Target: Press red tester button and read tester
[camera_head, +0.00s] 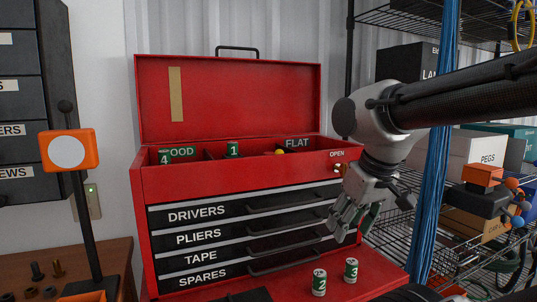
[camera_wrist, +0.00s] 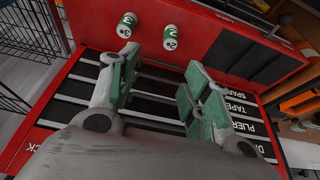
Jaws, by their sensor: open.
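My gripper (camera_head: 355,208) is open and empty in front of the right side of the red tool chest (camera_head: 328,72). In the wrist view its green-padded fingers (camera_wrist: 162,68) stand apart with nothing between them. Two green-and-white numbered batteries, number 2 (camera_head: 319,283) and number 3 (camera_head: 351,270), stand on the red ledge below the drawers. Both also show beyond my fingertips in the wrist view. Battery 4 (camera_head: 164,157) and battery 1 (camera_head: 233,149) are in the chest's top compartments. I cannot clearly identify a tester or a red button; dark items at the lower edge are cut off.
The drawers (camera_head: 240,228) are shut. An orange-framed white disc (camera_head: 67,151) stands on a post at left, above a wooden bench (camera_head: 115,262). A blue cable bundle (camera_head: 432,200) hangs beside my arm, before a wire rack with boxes (camera_head: 470,152).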

